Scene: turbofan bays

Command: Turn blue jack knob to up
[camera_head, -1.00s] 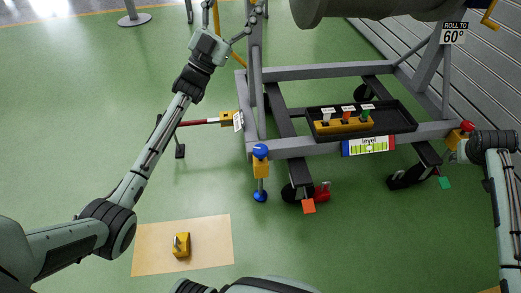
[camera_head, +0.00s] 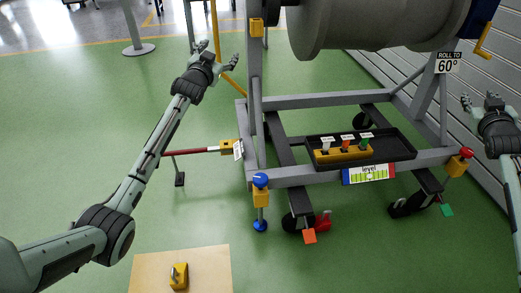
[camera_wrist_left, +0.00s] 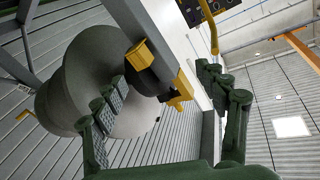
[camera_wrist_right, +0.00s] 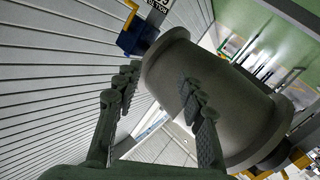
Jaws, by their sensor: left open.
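The blue jack knob (camera_head: 260,180) tops a yellow jack body (camera_head: 260,198) at the front left corner of the grey frame. Its blue foot (camera_head: 260,226) is on or near the green floor. My left gripper (camera_head: 215,55) is open and empty, raised above and to the left of the knob; its spread fingers show in the left wrist view (camera_wrist_left: 165,95). My right gripper (camera_head: 480,102) is raised at the right edge, apart from the red jack knob (camera_head: 466,152). Its fingers are spread and empty in the right wrist view (camera_wrist_right: 158,100).
A black tray (camera_head: 395,148) with tagged pins sits on the frame above a level indicator (camera_head: 368,173). A large grey engine cylinder (camera_head: 370,30) hangs above.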

